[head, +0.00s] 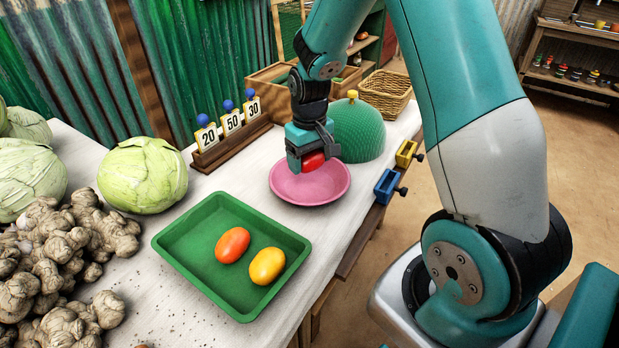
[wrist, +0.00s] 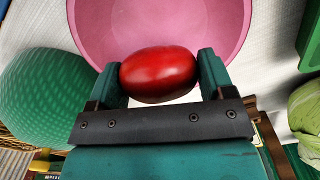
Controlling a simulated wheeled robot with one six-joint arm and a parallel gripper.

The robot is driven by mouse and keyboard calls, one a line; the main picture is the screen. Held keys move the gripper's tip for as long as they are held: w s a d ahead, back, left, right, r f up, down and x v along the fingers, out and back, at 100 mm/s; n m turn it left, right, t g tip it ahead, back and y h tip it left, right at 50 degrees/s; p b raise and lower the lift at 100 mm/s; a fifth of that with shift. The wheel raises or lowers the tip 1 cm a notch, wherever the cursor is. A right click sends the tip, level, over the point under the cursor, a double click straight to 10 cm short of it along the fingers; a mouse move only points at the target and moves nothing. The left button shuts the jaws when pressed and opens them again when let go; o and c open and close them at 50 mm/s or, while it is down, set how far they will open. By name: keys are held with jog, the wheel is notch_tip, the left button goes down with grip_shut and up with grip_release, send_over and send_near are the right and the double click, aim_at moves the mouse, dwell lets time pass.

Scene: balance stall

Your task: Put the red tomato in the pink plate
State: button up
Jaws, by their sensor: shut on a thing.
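The red tomato (wrist: 158,74) is held between the two fingers of my gripper (wrist: 160,78) in the wrist view. In the head view, my gripper (head: 313,155) hangs over the far part of the pink plate (head: 310,192), with the red tomato (head: 313,161) at its fingertips. The pink plate also shows beyond the tomato in the wrist view (wrist: 105,30). The tomato appears above the plate; whether it touches the plate is not clear. The part of the plate behind the gripper is hidden.
A green tray (head: 180,240) holds an orange-red tomato (head: 232,245) and a yellow one (head: 267,266). A green dome (head: 358,132) stands close behind the plate. Number cards (head: 232,124), a cabbage (head: 143,175) and ginger (head: 60,245) lie left. Blue (head: 387,186) and yellow (head: 406,153) holders edge the table.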

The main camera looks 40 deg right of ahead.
aim_at(310, 186)
jog(key=shift+f, duration=2.6)
jog(key=shift+f+b, duration=0.1)
jog(key=shift+b, duration=0.2)
jog(key=o, duration=0.9)
jog(key=shift+o, duration=0.2)
notch_tip(310, 186, up, 12)
jog(key=shift+p, duration=0.75)
jog(key=s+a+r+n+y, duration=0.1)
jog(key=s+a+r+n, duration=0.1)
jog(key=s+a+r, duration=0.4)
jog(key=s+a+r+n+y, duration=0.1)
jog(key=s+a+r+n, duration=0.15)
jog(key=a, duration=0.65)
jog(key=s+a+r+n+y, duration=0.2)
jog(key=s+a, duration=0.5)
jog(key=s, duration=0.6)
jog(key=shift+s+a+r+n, duration=0.2)
jog(key=shift+s+r+n, duration=0.15)
jog(key=shift+n, duration=0.1)
